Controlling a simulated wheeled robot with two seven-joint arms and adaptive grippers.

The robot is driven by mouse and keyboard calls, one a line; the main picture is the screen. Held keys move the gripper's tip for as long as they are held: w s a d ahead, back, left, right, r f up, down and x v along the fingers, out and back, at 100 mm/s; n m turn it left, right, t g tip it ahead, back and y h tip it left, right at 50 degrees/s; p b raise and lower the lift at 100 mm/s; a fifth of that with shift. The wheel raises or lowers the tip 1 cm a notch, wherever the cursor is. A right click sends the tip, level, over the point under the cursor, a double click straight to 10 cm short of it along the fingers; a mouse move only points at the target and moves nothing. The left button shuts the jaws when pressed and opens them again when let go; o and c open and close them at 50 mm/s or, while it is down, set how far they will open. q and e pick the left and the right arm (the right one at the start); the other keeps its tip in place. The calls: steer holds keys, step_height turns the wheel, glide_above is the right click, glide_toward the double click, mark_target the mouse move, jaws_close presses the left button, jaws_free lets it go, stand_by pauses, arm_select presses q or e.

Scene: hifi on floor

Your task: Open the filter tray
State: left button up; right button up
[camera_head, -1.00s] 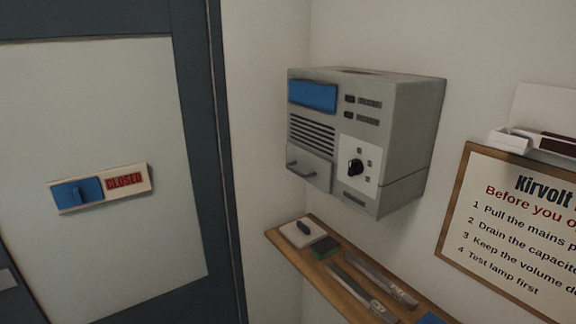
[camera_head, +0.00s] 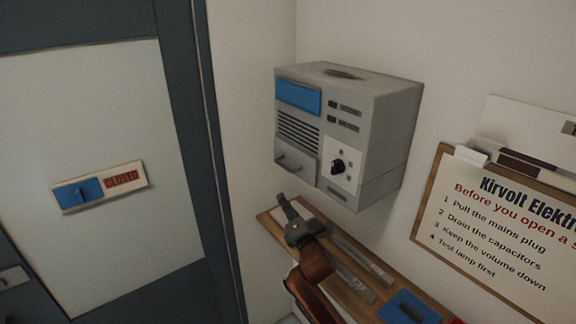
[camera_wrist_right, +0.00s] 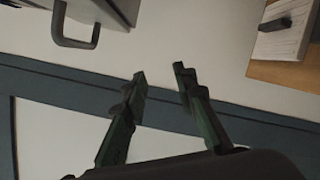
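The filter tray (camera_head: 297,156) appears to be the light grey panel at the lower left of the grey wall unit's front (camera_head: 375,130). It looks shut, about level with the front. Its bar handle (camera_head: 287,166) also shows at the upper left of the right wrist view (camera_wrist_right: 76,42). My right gripper (camera_head: 288,203) is below the unit, over the wooden shelf, apart from the handle. In the right wrist view its two fingers (camera_wrist_right: 160,72) are spread with nothing between them. My left gripper is not in view.
The wooden shelf (camera_head: 357,306) under the unit carries a pale pad with a dark item (camera_wrist_right: 284,24), long tools (camera_head: 365,262) and a blue item (camera_head: 409,309). A notice board (camera_head: 495,228) hangs at right. A door with a blue slide sign (camera_head: 80,192) is at left.

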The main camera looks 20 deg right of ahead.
steer(key=t, duration=0.2)
glide_toward(284, 166)
steer(key=f+x, duration=0.1)
steer(key=x, duration=0.2)
steer(key=shift+h, duration=0.3)
steer(key=p+x, duration=0.1)
steer(key=x, duration=0.3)
steer(key=p+x, duration=0.1)
steer(key=x, duration=0.2)
steer(key=shift+s+r+p, duration=0.1)
steer(key=shift+r+p, duration=0.15)
steer(key=shift+p, duration=0.05)
steer(key=shift+w, duration=0.45)
jaws_close()
